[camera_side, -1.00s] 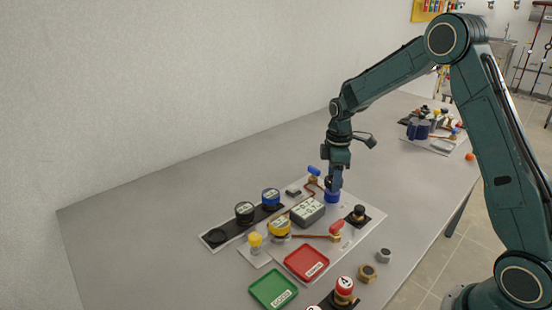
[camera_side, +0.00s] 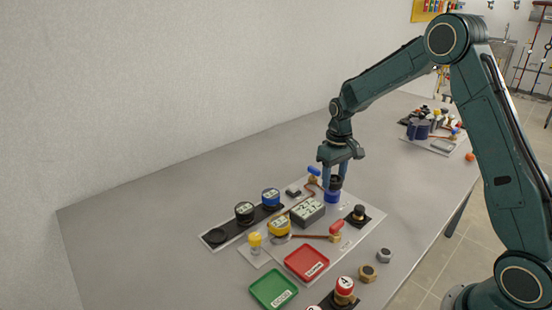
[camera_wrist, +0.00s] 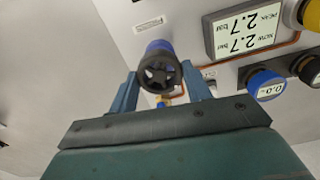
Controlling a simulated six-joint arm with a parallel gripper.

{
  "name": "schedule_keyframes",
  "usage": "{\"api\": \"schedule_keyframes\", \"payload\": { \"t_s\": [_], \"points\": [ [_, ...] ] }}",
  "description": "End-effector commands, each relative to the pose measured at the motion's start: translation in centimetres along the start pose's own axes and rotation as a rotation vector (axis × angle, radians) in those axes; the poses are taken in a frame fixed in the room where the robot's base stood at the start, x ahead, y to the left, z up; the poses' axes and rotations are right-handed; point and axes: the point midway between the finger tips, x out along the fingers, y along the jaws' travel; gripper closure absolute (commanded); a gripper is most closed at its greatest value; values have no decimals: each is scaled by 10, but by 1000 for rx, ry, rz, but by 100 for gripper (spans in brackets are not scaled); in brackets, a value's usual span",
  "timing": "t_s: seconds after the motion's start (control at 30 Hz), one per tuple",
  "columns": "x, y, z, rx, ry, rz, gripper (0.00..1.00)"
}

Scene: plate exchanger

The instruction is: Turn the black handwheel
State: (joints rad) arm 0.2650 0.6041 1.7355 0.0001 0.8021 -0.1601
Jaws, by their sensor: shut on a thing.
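The black handwheel (camera_wrist: 160,70) has spokes and sits on a blue body (camera_wrist: 158,46). In the side view the handwheel (camera_side: 336,182) tops the blue body (camera_side: 332,196) at the back right of the light panel. My gripper (camera_side: 333,174) points down over it. In the wrist view my gripper (camera_wrist: 160,84) has one finger on each side of the wheel and is shut on its rim. The exact finger contact is hard to see.
A digital display (camera_side: 307,212) stands left of the wheel. A blue-handled valve (camera_side: 314,172) is close behind it. A black knob (camera_side: 357,215) is at front right, a red-handled valve (camera_side: 336,228) in front. Red (camera_side: 290,272) and green (camera_side: 256,295) trays lie nearer.

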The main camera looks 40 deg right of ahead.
Motion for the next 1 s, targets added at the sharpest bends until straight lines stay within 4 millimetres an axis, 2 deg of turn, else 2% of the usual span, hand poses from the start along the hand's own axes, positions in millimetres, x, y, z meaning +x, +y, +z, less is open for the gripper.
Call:
{"api": "schedule_keyframes", "payload": {
  "t_s": [0.7, 1.0],
  "points": [
    [0, 1, 0, 678, 1, 0, 74],
    [0, 1, 0, 910, 1, 0, 74]
  ]
}}
